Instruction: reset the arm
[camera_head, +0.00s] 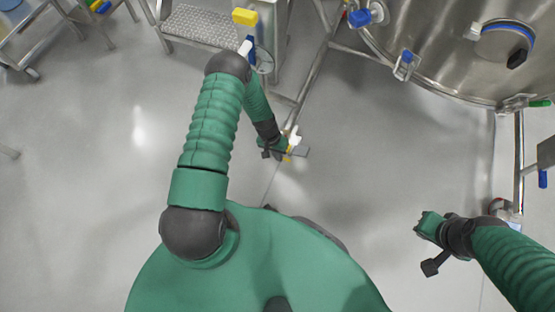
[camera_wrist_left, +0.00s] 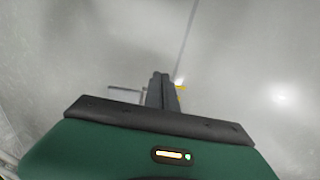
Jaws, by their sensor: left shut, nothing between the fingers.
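My left arm bends forward from the green shoulder, and its gripper (camera_head: 292,150) hangs over the grey floor near the middle of the head view. In the left wrist view its dark fingers (camera_wrist_left: 160,82) are together, with nothing between them, pointing at bare floor. My right arm comes in from the right edge, with its hand end (camera_head: 428,228) over the floor. I cannot make out whether its fingers are open or shut. Neither gripper touches anything that I can see.
A large steel vessel (camera_head: 430,65) with blue-handled fittings stands at the upper right. A steel step (camera_head: 205,27) with a perforated tread is at the top, beside my left elbow. A cart (camera_head: 30,40) is at the upper left. The floor (camera_head: 90,180) at left is clear.

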